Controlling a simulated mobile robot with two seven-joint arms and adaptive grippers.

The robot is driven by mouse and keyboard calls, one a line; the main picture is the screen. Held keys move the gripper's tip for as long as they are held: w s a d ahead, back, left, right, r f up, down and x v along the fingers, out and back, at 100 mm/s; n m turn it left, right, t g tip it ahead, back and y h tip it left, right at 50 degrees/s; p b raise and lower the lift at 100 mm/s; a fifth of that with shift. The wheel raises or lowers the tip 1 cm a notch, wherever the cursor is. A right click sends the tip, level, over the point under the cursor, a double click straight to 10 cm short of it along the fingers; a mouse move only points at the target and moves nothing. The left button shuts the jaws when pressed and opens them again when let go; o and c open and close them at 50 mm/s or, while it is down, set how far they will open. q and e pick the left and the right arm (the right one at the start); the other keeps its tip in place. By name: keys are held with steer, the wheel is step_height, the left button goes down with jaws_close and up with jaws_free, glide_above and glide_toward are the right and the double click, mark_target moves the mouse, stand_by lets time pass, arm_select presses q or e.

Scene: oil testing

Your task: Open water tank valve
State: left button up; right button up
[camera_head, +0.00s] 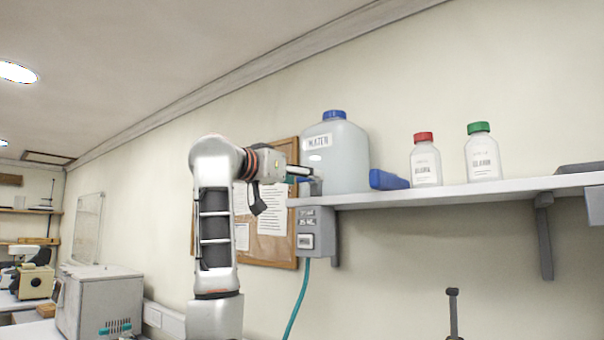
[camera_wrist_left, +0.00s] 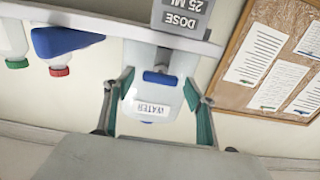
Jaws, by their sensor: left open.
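The water tank (camera_head: 350,160) is a translucent grey jug with a blue cap and a WATER label, standing upright on the wall shelf. In the left wrist view, which is upside down, the tank (camera_wrist_left: 155,95) shows a blue bar-shaped valve handle (camera_wrist_left: 160,77) low on its front, above a grey outlet. My left gripper (camera_head: 302,176) is at the tank's left side in the head view. In the wrist view its open teal fingers (camera_wrist_left: 159,78) stand on either side of the blue handle. Contact cannot be told. The handle is hidden in the head view. My right gripper is not in view.
A grey dose box (camera_head: 316,232) with a teal hose hangs under the shelf (camera_head: 450,193). A blue object (camera_head: 388,180), a red-capped bottle (camera_head: 425,162) and a green-capped bottle (camera_head: 483,155) stand right of the tank. A corkboard (camera_head: 283,250) is behind my arm.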

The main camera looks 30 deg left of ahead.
arm_select(q)
steer(key=shift+w, duration=0.3)
steer(key=c, duration=1.1)
steer(key=shift+c, duration=0.2)
